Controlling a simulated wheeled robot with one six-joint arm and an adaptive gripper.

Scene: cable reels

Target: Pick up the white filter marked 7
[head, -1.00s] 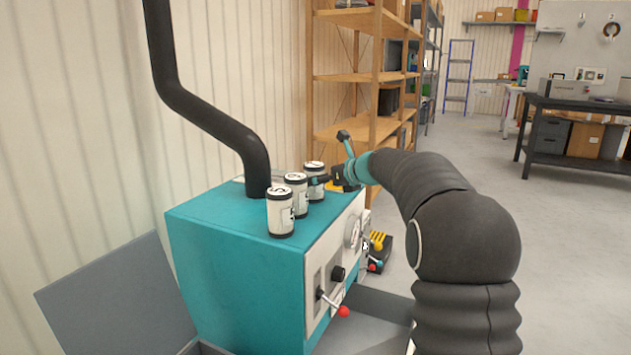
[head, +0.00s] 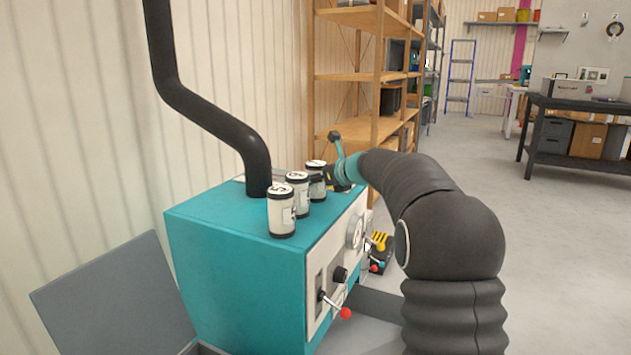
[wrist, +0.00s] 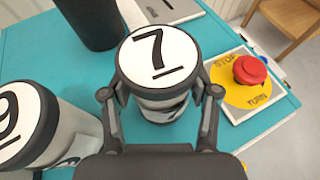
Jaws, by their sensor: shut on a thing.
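The white filter marked 7 (wrist: 158,58) has a black rim and sits in the middle of the wrist view. My gripper (wrist: 160,94) has a finger on each side of it and is shut on it. In the head view this filter (head: 316,184) is the farthest of three in a row on the teal machine, with my gripper (head: 330,178) at its right side. It looks upright, at or very near the machine top; I cannot tell if it touches. A filter marked 9 (wrist: 30,122) stands to its left in the wrist view.
The teal machine top (head: 225,215) carries a middle filter (head: 298,196), a near filter (head: 281,214) and a black pipe (head: 257,165). A red stop button (wrist: 250,70) on a yellow plate is right of the held filter. Wooden shelves (head: 345,60) stand behind.

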